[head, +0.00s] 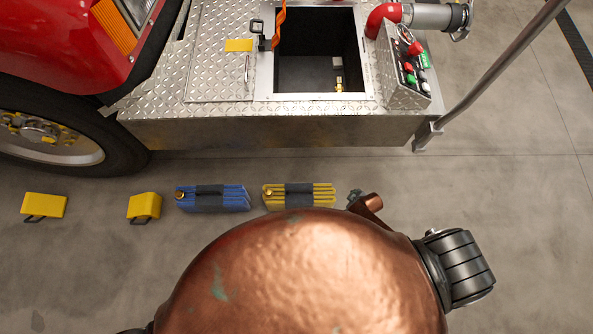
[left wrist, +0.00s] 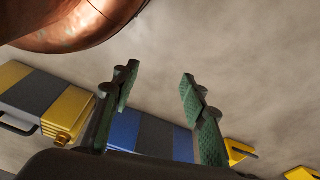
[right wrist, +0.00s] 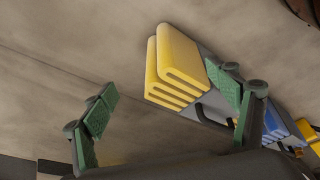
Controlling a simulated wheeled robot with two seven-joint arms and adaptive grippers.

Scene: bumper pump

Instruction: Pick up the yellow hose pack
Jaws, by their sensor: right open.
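The yellow hose pack (head: 300,196) lies on the floor, a flat folded bundle with a dark band around its middle and a brass coupling at its left end. My right gripper (head: 356,196) is just off its right end. In the right wrist view my right gripper (right wrist: 166,84) is open, and the folded end of the yellow pack (right wrist: 176,70) shows between and beyond the fingers, nearer the right one. My left gripper (left wrist: 160,73) is open and empty in the left wrist view. The yellow pack (left wrist: 70,113) shows left of it there. The head view does not show my left gripper.
A blue hose pack (head: 213,198) lies just left of the yellow one. Two yellow wheel chocks (head: 144,206) (head: 44,205) lie farther left. A metal truck bumper (head: 270,132) with an open bin and control panel (head: 408,75) stands behind. Floor to the right is clear.

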